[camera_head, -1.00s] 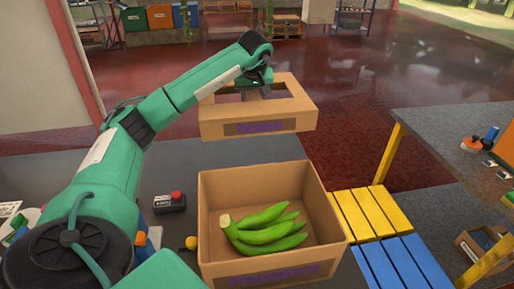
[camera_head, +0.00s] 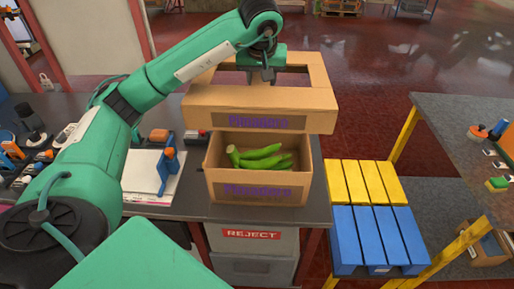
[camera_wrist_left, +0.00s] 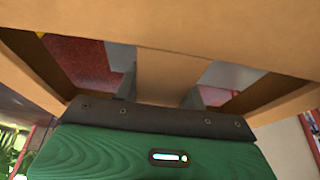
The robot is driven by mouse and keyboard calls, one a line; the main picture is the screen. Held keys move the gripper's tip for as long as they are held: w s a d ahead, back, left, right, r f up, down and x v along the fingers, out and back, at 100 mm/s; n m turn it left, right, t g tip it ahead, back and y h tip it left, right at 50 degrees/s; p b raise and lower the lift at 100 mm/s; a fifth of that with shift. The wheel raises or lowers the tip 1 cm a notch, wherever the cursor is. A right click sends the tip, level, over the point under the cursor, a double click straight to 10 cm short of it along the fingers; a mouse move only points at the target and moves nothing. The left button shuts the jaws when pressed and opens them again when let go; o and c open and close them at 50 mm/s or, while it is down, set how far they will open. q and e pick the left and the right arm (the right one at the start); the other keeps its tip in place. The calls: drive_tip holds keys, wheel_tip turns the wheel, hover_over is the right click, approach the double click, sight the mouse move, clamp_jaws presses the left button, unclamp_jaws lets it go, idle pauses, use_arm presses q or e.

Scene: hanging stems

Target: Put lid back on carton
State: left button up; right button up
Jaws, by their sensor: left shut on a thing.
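The cardboard lid (camera_head: 232,97), with openings in its top and a purple printed label on its front, hangs level above the back of the carton. My left gripper (camera_head: 262,78) is shut on the strip between the lid's openings; the wrist view shows this strip (camera_wrist_left: 178,75) between the two fingers. The open carton (camera_head: 262,192) stands on the dark table, with green bananas (camera_head: 258,158) inside. The lid's front hides the carton's back rim, so the exact gap cannot be told. My right gripper is not in view.
Yellow (camera_head: 365,182) and blue slatted crates (camera_head: 378,238) stand at right. A grey reject bin (camera_head: 252,240) is below the table.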

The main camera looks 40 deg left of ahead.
use_arm(q)
wheel_tip(320, 180, down, 19)
drive_tip(key=p, duration=0.4)
drive_tip(key=shift+a, duration=0.2)
drive_tip(key=shift+w+f, duration=0.1)
drive_tip(key=shift+f+b, duration=0.45)
drive_tip(key=shift+f, duration=0.1)
drive_tip(key=o, duration=1.3)
drive_tip(key=shift+r, duration=0.1)
